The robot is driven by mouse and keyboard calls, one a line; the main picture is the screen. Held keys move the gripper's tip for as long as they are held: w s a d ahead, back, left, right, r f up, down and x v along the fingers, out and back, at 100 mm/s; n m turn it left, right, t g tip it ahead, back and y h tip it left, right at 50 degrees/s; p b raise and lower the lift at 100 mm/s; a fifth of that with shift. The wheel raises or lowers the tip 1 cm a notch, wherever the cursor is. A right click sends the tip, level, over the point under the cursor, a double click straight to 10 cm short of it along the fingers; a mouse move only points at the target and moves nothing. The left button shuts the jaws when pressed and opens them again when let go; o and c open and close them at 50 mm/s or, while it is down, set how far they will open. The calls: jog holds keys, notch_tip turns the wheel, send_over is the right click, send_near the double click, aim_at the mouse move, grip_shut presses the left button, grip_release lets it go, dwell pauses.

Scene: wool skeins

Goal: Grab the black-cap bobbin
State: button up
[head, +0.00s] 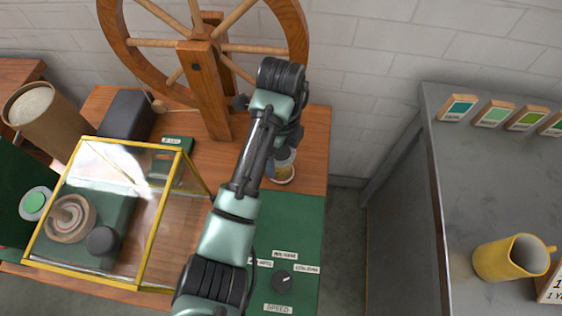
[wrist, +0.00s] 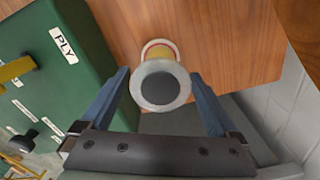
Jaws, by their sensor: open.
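The black-cap bobbin (wrist: 160,86) is seen nearly end-on in the wrist view, with a dark round cap inside a pale grey rim. A bit of yellow and a red-edged base show behind it, on the wooden table. My gripper (wrist: 161,80) is open, with one blue-grey finger on each side of the bobbin and small gaps between. In the head view, the bobbin (head: 283,172) is partly hidden behind my arm, near the table's right edge. The fingers are hard to make out there.
A spinning wheel (head: 205,80) stands at the back of the table. A yellow-framed glass case (head: 160,215) is on the left. A green panel with a speed knob (head: 283,280) lies in front. A grey bench with a yellow mug (head: 508,259) stands right, across a gap.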

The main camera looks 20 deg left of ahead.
notch_tip(320, 180, down, 2)
jog(key=shift+f, duration=0.15)
jog(key=c, duration=1.1)
